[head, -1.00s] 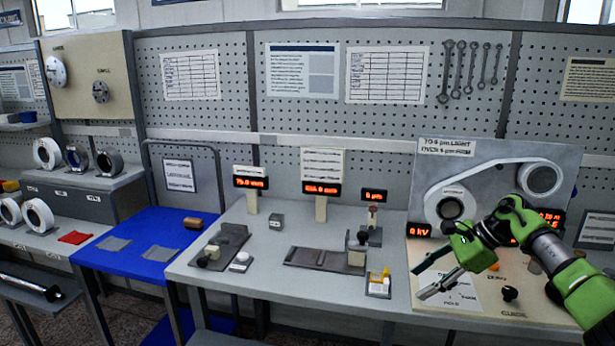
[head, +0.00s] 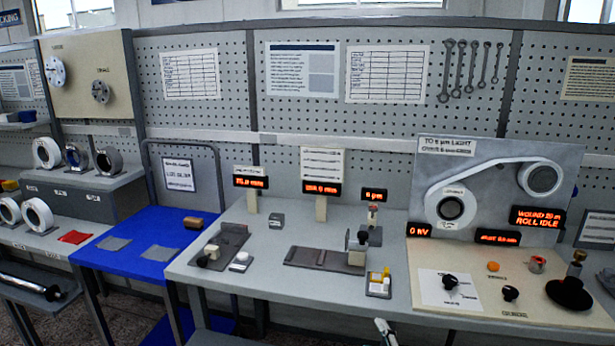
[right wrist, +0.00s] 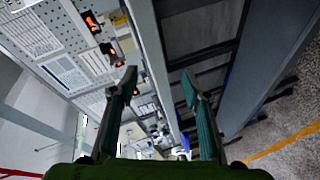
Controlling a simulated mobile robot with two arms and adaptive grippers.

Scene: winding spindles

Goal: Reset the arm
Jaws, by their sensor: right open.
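My right gripper (right wrist: 158,78) is open in the right wrist view, with its two dark green fingers apart and nothing between them. Beyond the fingers, the wrist view shows the bench and pegboard tilted. In the head view the green arm is out of the picture. Only a small pale piece (head: 385,332), seemingly a gripper tip, shows at the bottom edge in front of the bench. My left gripper is not in view.
The grey workbench (head: 235,288) carries gauges and a control panel (head: 465,262) with black knobs. A winding unit (head: 500,183) stands behind the panel. A blue table (head: 135,262) and white rolls are at the left. The floor (right wrist: 295,125) shows in the wrist view.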

